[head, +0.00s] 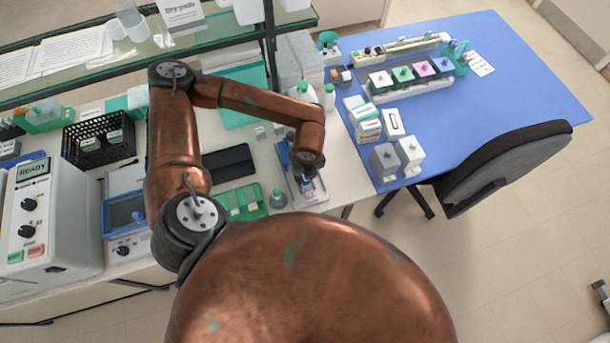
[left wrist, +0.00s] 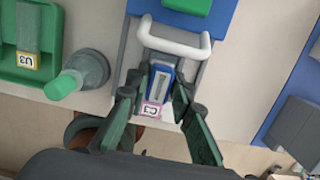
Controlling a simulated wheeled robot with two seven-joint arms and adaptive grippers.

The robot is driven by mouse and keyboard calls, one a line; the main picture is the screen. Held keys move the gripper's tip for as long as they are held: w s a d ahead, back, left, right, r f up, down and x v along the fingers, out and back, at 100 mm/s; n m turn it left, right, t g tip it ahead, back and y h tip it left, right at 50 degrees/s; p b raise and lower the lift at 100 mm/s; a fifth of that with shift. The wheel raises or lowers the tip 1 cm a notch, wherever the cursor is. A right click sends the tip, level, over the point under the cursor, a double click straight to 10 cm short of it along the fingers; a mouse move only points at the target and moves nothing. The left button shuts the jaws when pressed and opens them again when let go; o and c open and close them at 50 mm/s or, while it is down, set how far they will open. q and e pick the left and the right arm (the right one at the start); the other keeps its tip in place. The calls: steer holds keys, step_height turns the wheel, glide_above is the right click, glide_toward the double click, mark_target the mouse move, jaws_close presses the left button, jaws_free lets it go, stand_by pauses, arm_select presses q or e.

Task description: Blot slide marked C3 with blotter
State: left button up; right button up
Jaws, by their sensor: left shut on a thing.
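My left gripper (left wrist: 155,88) points down with its fingers closed on a small blue block with a pale middle (left wrist: 159,82), which looks like the blotter. Just below it in the left wrist view is a pink-edged slide label (left wrist: 151,110) that appears to read C3. The slide's body is mostly hidden by the block and fingers, so I cannot tell whether they touch. Both are over a grey tray with a white rail (left wrist: 172,44). In the head view my left gripper (head: 309,178) is over this tray (head: 311,197) at the bench's front edge. My right gripper is not in view.
A green tray (head: 241,202) holds slides, one with a yellow-edged label (left wrist: 28,61). A green-capped bottle (head: 277,199) stands between the trays. A dark flat pad (head: 228,163) lies behind. The blue table (head: 470,110) at right holds staining jars; a black chair (head: 505,165) stands before it.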

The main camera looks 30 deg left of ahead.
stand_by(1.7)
arm_select(q)
steer(key=shift+r+p, duration=1)
steer(key=shift+r, duration=1.6)
steer(key=shift+r+p, duration=0.35)
steer(key=shift+r, duration=0.55)
